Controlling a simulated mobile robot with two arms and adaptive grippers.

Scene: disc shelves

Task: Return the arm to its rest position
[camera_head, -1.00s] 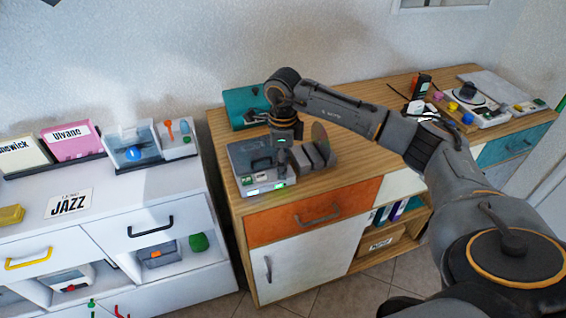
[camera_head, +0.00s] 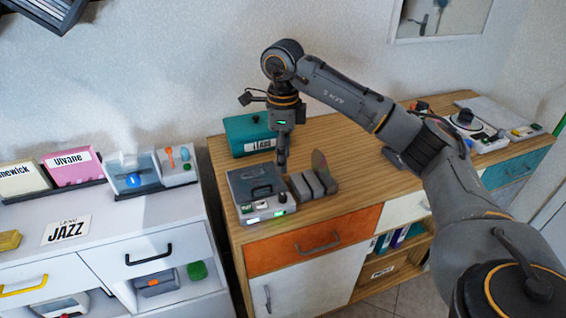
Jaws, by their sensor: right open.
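My right arm reaches in from the right over the wooden cabinet. Its gripper (camera_head: 282,163) points down above the back right part of a grey disc player (camera_head: 244,189) with a dark handle and lit buttons. The gripper is open, and I see nothing held in it. My left gripper is not in view.
A teal box (camera_head: 240,134) stands behind the player. The wooden cabinet top (camera_head: 360,152) is clear beyond the rack. A turntable (camera_head: 467,120) stands at the far right. A white cabinet (camera_head: 150,210) with labelled disc holders is on the left. A dark wall shelf is upper left.

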